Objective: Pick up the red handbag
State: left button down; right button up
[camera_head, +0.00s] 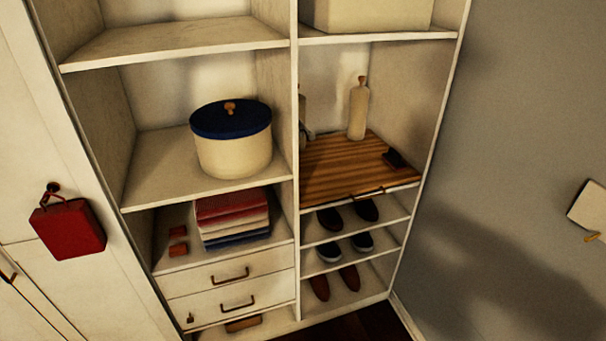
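The red handbag (68,229) hangs by its handle from a dark round knob or hook (53,188) on the white panel at the left of the camera head view. It is boxy and tilted slightly in the picture, with its front face fully visible. Nothing covers it. Neither of my grippers shows in this view.
A white open shelf unit holds a cream pot with a blue lid (233,138), folded cloths (232,219), a wooden board (345,170), a bottle (358,108) and several shoes (330,252). Drawers (230,273) are below. A grey wall (510,130) stands right.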

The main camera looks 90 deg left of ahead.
aim_at(69, 230)
jog(key=u, duration=4.45)
